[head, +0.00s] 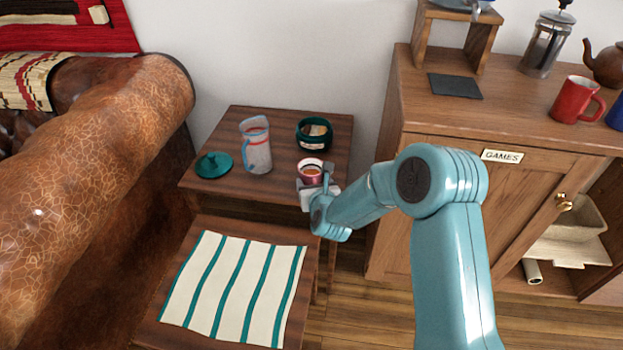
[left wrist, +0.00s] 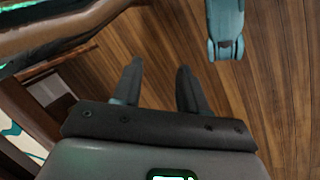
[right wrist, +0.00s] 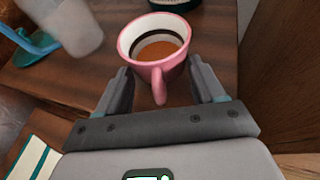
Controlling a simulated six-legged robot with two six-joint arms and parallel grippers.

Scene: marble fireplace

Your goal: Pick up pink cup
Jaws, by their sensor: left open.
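The pink cup (head: 309,176) stands upright on the dark wooden side table (head: 222,196), with brown liquid inside. In the right wrist view the pink cup (right wrist: 138,68) has its handle pointing toward my right gripper (right wrist: 161,84). My right gripper is open, its fingers apart on either side of the handle, with gaps showing. In the head view my right gripper (head: 321,186) is at the cup's near side and hides part of it. My left gripper (left wrist: 158,78) is open and empty above the wooden floor; it is not in the head view.
A clear jug (head: 256,148), a teal lid (head: 214,165) and a dark green bowl-like container (head: 314,134) share the side table. A striped cloth (head: 235,288) lies on a lower table in front. A wooden cabinet (head: 440,170) stands close on the right, a leather sofa (head: 90,190) on the left.

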